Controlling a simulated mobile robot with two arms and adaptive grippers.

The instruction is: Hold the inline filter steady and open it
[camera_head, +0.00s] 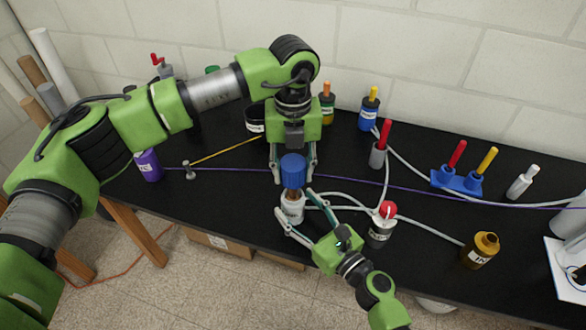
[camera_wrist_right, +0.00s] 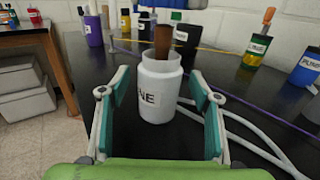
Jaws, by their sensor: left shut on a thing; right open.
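The inline filter's white body (camera_head: 292,208) stands upright on the black table, with grey tubing beside it. In the right wrist view the white body (camera_wrist_right: 160,90) has an open rim, and a brown cartridge (camera_wrist_right: 164,42) rises above it. My left gripper (camera_head: 293,172) is shut on the blue cap (camera_head: 292,165), above the body. The brown cartridge (camera_head: 291,193) shows between cap and body; whether its lower end is still inside is unclear. My right gripper (camera_head: 297,208) is open, its fingers on either side of the white body, with gaps in the wrist view (camera_wrist_right: 160,110).
A red-capped bottle (camera_head: 381,228) and a brown bottle (camera_head: 480,250) stand to the right. A blue holder with red and yellow handles (camera_head: 456,182) is farther right. Grey tubes (camera_head: 430,228) and a purple cord (camera_head: 225,170) cross the table. The table's front edge is close.

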